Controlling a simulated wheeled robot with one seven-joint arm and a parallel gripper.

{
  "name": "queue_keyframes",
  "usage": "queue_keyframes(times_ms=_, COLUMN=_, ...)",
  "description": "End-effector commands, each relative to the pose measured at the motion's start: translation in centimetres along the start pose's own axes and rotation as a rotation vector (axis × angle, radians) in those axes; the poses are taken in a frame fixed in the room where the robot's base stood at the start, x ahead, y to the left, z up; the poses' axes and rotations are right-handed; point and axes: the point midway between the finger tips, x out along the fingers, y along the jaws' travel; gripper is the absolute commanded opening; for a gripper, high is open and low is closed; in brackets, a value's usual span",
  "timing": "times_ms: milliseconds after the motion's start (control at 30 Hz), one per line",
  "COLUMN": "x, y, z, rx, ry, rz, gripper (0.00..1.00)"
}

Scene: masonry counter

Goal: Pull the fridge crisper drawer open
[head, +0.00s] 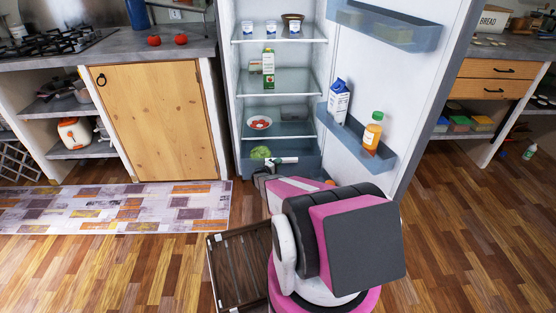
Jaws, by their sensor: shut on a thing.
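The fridge (228,80) stands open in the middle, its door (425,90) swung to the right. The blue-grey crisper drawer (309,161) is at the bottom of the fridge, below the lowest glass shelf. A green lettuce-like vegetable (261,152) shows at its left. A pale handle (290,160) runs across the drawer front. My gripper (271,162) is shut on the drawer handle, near its left part. My arm hides the lower front of the drawer, so how far it is out is hard to tell.
The door bins hold a milk carton (339,102) and an orange juice bottle (372,131). A bowl (259,122) sits on a shelf above the drawer. A brown slatted crate (238,266) is on the floor beside my base. A patchwork rug (120,208) lies left.

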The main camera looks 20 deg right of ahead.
Motion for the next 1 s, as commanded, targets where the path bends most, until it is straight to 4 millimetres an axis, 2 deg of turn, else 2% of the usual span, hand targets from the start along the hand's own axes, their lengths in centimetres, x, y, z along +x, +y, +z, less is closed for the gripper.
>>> queue_keyframes(times_ms=33, x=-0.4, y=-0.6, z=0.3, rx=-0.002, ry=0.002, rz=-0.012, gripper=0.00)
queue_keyframes(times_ms=167, x=-0.8, y=-0.6, z=0.7, rx=-0.002, ry=0.002, rz=-0.012, gripper=0.00)
queue_keyframes(times_ms=533, x=-0.8, y=-0.7, z=0.7, rx=-0.002, ry=0.001, rz=-0.012, gripper=0.00)
queue_keyframes(times_ms=567, x=-0.8, y=-0.7, z=0.7, rx=-0.002, ry=0.001, rz=-0.012, gripper=0.32)
queue_keyframes(times_ms=600, x=-0.8, y=-0.7, z=0.7, rx=-0.002, ry=0.002, rz=-0.012, gripper=0.45)
queue_keyframes(times_ms=867, x=-0.8, y=-0.4, z=0.7, rx=0.000, ry=0.001, rz=-0.006, gripper=0.47)
queue_keyframes(times_ms=1000, x=-1.5, y=-0.2, z=0.8, rx=0.000, ry=0.001, rz=-0.005, gripper=0.47)
